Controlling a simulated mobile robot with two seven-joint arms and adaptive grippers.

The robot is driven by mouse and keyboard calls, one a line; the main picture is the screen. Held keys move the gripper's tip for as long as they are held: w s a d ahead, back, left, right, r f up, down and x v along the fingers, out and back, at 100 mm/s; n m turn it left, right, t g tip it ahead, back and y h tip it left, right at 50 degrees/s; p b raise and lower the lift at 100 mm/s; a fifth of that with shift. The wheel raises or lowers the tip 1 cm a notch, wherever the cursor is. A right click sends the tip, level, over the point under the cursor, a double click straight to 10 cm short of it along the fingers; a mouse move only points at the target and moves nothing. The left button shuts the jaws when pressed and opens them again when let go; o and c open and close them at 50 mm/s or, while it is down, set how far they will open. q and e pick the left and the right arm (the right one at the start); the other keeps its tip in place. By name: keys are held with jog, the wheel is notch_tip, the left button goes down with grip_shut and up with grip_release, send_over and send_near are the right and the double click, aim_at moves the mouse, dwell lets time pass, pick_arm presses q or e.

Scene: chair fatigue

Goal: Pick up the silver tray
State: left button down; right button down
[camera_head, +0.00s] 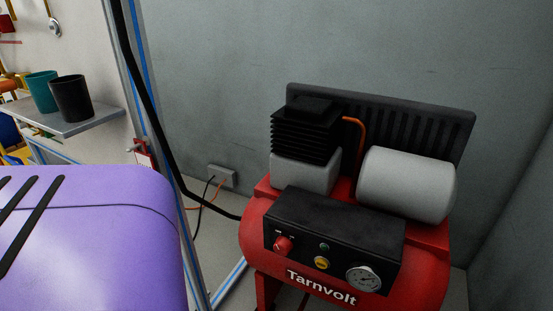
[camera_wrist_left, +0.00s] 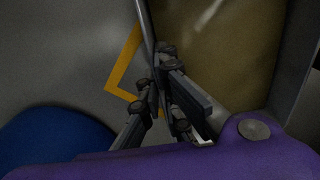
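In the head view, a flat grey metal shelf or ledge (camera_head: 92,122) at the left carries a teal cup (camera_head: 42,91) and a black cup (camera_head: 71,98), both upright. I cannot tell whether it is the tray. My left gripper (camera_wrist_left: 165,122) shows only in the left wrist view. My right gripper is in neither view.
A red air compressor (camera_head: 345,262) marked Tarnvolt stands by the grey wall at the right. A black hose (camera_head: 150,100) runs down beside a metal post. The wrist view shows a blue rounded thing (camera_wrist_left: 50,145) and a yellow floor line (camera_wrist_left: 122,65).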

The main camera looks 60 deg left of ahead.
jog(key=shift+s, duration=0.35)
